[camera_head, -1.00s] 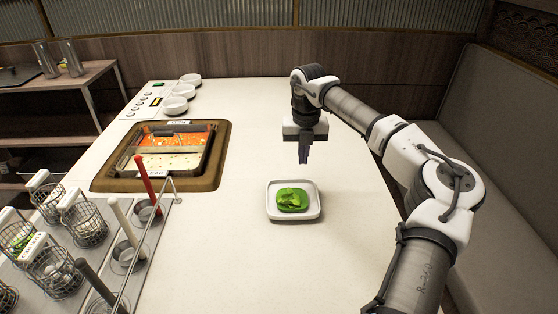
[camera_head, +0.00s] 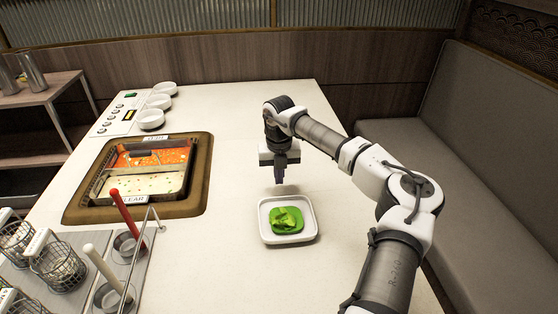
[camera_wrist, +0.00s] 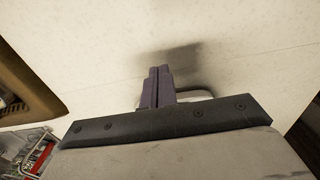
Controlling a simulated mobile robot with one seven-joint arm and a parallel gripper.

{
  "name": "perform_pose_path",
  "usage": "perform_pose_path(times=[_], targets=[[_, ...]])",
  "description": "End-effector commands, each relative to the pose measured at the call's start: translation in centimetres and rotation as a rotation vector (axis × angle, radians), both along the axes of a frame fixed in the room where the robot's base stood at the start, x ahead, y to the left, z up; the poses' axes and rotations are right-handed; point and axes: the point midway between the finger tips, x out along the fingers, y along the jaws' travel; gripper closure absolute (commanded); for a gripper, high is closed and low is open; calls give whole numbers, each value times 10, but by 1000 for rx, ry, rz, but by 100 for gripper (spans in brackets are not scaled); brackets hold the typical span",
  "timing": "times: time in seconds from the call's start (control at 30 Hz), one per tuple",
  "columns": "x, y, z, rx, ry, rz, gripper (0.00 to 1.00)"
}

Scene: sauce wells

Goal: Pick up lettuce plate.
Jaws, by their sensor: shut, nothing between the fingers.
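The lettuce plate (camera_head: 267,238) is a small white square dish with green lettuce (camera_head: 287,220) on it. It sits on the white counter, right of centre in the head view. My gripper (camera_head: 279,182) points down above the counter, just behind the plate's far edge, apart from it. Its dark fingers are together and empty; they also show in the wrist view (camera_wrist: 158,74). A piece of the plate's pale rim (camera_wrist: 195,97) shows behind the fingers in the wrist view, the rest hidden by the gripper body.
A two-part soup well (camera_head: 190,204) is set into the counter at left. Several white bowls (camera_head: 151,119) stand at the back left. Wire baskets (camera_head: 58,267) and ladles (camera_head: 124,212) are at the front left. The counter around the plate is clear.

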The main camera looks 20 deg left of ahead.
Motion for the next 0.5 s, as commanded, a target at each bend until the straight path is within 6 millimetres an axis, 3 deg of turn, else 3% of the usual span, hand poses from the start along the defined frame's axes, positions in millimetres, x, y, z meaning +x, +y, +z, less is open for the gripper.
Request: perform_pose_path(times=[0.1, 0.5], targets=[[-1, 0, -25, 1, 4, 0, 100], [-36, -15, -22, 2, 1, 1, 100]])
